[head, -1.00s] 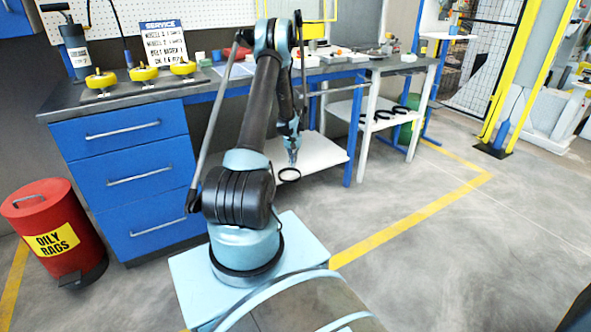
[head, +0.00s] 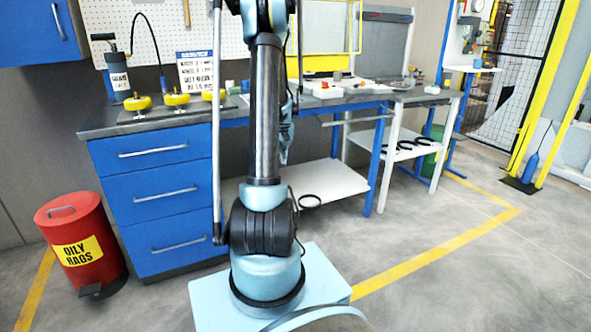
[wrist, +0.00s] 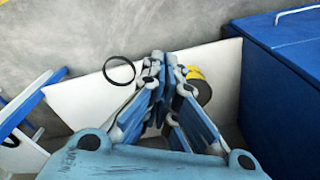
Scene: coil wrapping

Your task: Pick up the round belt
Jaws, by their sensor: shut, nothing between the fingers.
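The round belt is a thin black ring (head: 311,207) lying flat on the white lower shelf (head: 338,178) under the bench. It also shows in the wrist view (wrist: 105,70), to the left of the fingers and apart from them. My gripper (head: 284,160) hangs above and behind the arm's base in the head view, higher than the belt. In the wrist view my gripper (wrist: 166,62) has its fingers together with nothing between them. Part of a yellow and black round thing (wrist: 202,90) shows behind the right finger, the rest hidden.
Several black rings (head: 404,146) lie on another white shelf to the right. Blue drawers (head: 165,190) stand to the left and a red bin (head: 80,235) further left. The bench top (head: 335,104) carries small items.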

